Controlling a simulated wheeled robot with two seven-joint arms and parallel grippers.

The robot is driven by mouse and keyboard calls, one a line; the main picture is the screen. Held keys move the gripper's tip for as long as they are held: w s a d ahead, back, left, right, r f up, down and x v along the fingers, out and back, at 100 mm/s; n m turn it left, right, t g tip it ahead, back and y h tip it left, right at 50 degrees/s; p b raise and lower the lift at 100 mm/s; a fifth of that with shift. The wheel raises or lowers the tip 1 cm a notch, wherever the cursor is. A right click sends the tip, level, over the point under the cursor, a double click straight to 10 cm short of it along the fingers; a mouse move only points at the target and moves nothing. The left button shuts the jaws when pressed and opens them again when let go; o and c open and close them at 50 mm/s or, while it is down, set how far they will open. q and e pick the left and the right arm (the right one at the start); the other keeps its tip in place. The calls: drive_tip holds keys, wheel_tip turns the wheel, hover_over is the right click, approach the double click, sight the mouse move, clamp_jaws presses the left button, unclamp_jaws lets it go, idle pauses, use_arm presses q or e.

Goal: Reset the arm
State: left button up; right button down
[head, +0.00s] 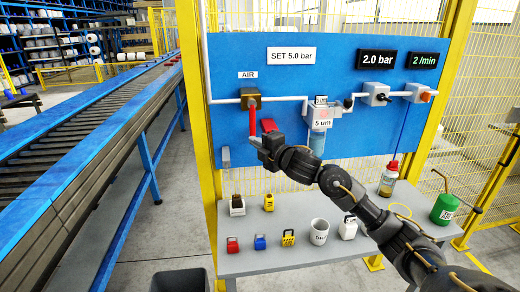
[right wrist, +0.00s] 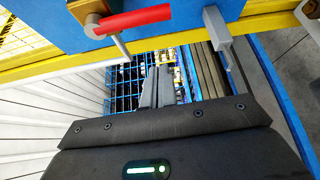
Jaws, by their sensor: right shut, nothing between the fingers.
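My right gripper (head: 257,142) reaches in from the right to the blue panel, just below the AIR valve (head: 251,98). A red valve handle (head: 252,122) hangs down from that brass valve. In the right wrist view the red handle (right wrist: 138,20) is at the top, beyond my fingers and apart from them. The right fingers (right wrist: 158,85) are together, with nothing between them. In the head view I cannot tell the exact gap between the gripper and the handle. My left gripper is not in view.
The blue panel (head: 350,128) carries a pipe, a filter and gauges. Below it a grey shelf (head: 265,262) holds padlocks, a mug (head: 319,231) and bottles. A grey bracket (right wrist: 218,38) sticks out near my fingers. A roller conveyor (head: 75,140) runs along the left.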

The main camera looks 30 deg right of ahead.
drive_tip(key=shift+s, duration=0.7)
drive_tip(key=shift+d, duration=0.1)
drive_tip(key=shift+f, duration=0.1)
